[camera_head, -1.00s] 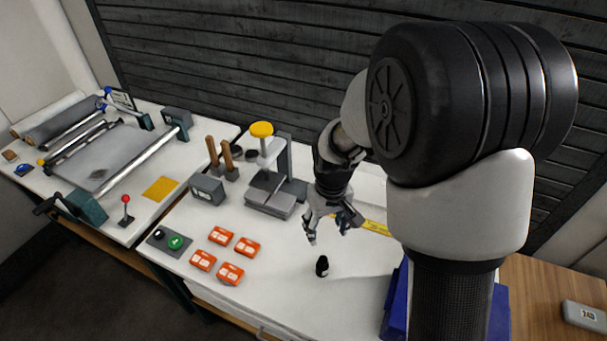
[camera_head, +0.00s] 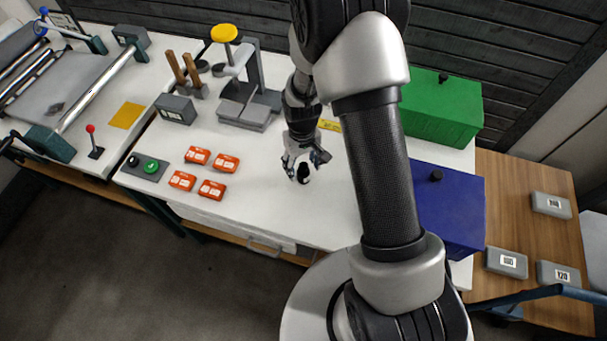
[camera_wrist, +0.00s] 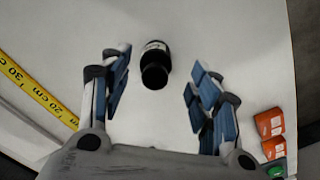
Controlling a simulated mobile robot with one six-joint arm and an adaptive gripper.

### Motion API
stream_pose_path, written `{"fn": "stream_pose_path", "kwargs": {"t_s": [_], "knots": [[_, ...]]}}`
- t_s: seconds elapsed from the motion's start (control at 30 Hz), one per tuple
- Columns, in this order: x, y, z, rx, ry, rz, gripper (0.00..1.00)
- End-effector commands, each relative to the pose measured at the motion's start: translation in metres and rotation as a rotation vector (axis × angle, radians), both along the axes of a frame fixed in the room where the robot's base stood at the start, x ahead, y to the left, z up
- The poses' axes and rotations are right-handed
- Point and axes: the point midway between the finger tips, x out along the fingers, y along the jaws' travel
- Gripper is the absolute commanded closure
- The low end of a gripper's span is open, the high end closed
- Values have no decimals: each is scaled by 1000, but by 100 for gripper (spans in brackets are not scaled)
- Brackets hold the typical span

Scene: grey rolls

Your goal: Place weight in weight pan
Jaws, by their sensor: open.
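A small black weight (camera_head: 303,174) stands on the white table in the head view. In the wrist view the weight (camera_wrist: 154,66) lies between and slightly beyond the finger pads, with a light band near its far end. My gripper (camera_head: 306,164) is open, its fingers down close around the weight. In the wrist view my gripper (camera_wrist: 157,82) shows a clear gap on both sides of the weight. I cannot tell for sure which thing is the weight pan. Small dark round dishes (camera_head: 218,70) sit beside the wooden-handled tools.
Several orange blocks (camera_head: 203,173) lie left of my gripper. A grey press with a yellow knob (camera_head: 224,33) stands behind them. A yellow ruler (camera_wrist: 37,92) lies on the table. A green box (camera_head: 443,108) and a blue box (camera_head: 449,205) stand to the right.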

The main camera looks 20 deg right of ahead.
Motion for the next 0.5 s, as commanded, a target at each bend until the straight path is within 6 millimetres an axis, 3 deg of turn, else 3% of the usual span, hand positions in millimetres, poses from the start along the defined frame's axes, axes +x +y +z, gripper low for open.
{"fn": "stream_pose_path", "kwargs": {"t_s": [0.17,0.4,0.5], "knots": [[1,-1,-11,0,0,-1,44],[3,-4,-48,0,2,0,44],[3,-4,-53,0,0,0,44]]}}
